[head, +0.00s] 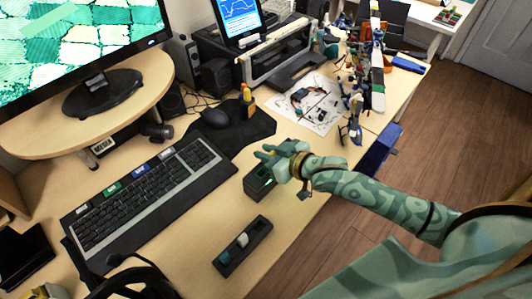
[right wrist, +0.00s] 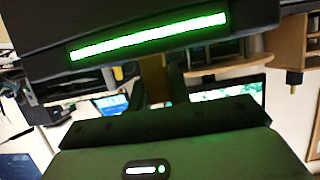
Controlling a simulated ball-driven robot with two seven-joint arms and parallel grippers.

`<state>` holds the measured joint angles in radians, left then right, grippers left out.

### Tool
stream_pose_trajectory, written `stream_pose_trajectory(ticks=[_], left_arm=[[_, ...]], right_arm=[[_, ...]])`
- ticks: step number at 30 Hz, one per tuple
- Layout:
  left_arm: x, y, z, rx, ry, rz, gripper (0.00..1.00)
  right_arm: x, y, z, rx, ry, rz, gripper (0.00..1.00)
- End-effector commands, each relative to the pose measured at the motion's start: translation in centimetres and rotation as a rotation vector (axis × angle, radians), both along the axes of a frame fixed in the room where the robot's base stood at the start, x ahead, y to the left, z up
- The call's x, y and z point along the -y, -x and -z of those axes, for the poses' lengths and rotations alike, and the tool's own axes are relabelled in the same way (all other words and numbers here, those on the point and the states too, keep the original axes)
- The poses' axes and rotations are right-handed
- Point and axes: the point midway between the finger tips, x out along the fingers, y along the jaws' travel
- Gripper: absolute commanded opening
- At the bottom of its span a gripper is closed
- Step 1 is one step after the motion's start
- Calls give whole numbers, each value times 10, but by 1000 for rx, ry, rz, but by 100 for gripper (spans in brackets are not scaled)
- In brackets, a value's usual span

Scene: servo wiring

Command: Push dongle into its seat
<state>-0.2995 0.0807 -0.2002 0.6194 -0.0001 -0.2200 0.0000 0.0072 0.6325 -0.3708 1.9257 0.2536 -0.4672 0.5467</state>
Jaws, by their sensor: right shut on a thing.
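My right gripper (head: 266,157) is over a dark box (head: 258,184) with a green light, near the front edge of the desk. In the right wrist view the lit green strip (right wrist: 150,36) on a dark body fills the top of the picture. The gripper is shut on a small brownish thing (right wrist: 153,80), seen between its dark fingers; I take it for the dongle. Its far end is hidden by the dark body, so I cannot tell how deep it sits. My left gripper is not in view.
A dark tray (head: 226,260) with a white and a teal piece lies nearer on the desk. A keyboard (head: 150,192) is to the left. A mouse (head: 215,117) and a white sheet with parts (head: 300,118) lie behind. Bare desk surrounds the tray.

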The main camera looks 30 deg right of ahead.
Motion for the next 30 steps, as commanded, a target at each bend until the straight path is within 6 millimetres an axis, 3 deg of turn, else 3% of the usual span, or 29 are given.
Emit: stream_pose_trajectory(ticks=[1,2,3,4,14,30], left_arm=[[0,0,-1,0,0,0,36],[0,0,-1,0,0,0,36],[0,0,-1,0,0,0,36],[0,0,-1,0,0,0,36],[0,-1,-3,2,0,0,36],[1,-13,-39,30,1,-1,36]], right_arm=[[0,0,-1,0,0,0,0],[0,0,-1,0,0,0,27],[0,0,-1,0,0,0,39],[0,0,-1,0,0,0,41],[1,5,-4,0,-1,-1,41],[33,96,-45,0,-1,1,41]])
